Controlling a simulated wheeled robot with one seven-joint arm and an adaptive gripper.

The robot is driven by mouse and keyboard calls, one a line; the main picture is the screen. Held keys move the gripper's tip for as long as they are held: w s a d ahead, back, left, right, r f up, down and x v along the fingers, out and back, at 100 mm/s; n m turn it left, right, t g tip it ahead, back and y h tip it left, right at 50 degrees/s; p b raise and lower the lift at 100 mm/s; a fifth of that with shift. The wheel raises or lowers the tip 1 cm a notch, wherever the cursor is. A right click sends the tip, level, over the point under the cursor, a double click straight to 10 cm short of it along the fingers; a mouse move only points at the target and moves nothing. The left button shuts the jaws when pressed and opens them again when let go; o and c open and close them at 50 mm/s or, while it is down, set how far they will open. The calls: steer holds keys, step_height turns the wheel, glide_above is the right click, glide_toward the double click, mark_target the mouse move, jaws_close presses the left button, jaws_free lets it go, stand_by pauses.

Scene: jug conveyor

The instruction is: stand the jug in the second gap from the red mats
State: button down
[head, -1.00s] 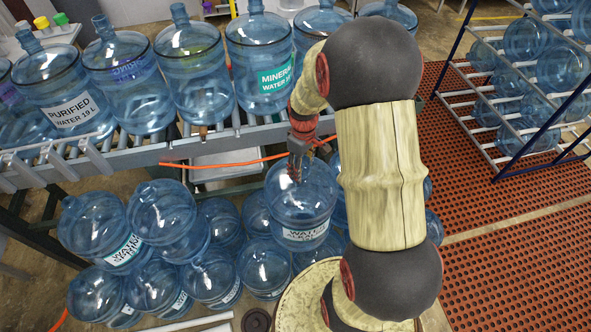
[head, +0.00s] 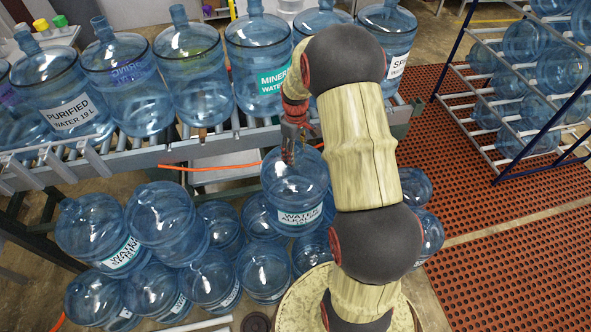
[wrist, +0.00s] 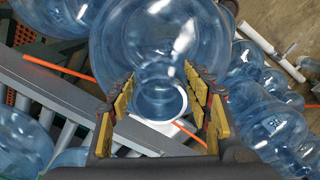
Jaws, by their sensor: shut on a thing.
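The held jug (head: 295,190) is clear blue with a "WATER ALKALINE" label. It hangs about upright in front of the conveyor (head: 115,160), above the lower jugs. My gripper (head: 291,148) is shut on its neck; in the wrist view, the yellow-padded fingers (wrist: 163,95) stand on both sides of the neck, with the jug body (wrist: 150,35) beyond. A row of jugs stands on the conveyor, including the "PURIFIED" jug (head: 65,100) and the "MINERAL" jug (head: 258,80). My arm hides part of the row's right side. The red mats (head: 480,215) lie on the right.
Several jugs (head: 165,220) are piled below, in front of the conveyor. An orange cable (head: 215,167) runs along the conveyor's front. A blue-posted rack of jugs (head: 510,95) stands on the right. Clear floor mat lies before the rack.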

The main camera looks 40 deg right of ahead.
mark_target(296, 169)
steer(key=shift+f+b, duration=0.8)
steer(key=shift+f, duration=3.9)
steer(key=shift+f, duration=0.15)
steer(key=c, duration=0.9)
jaws_free()
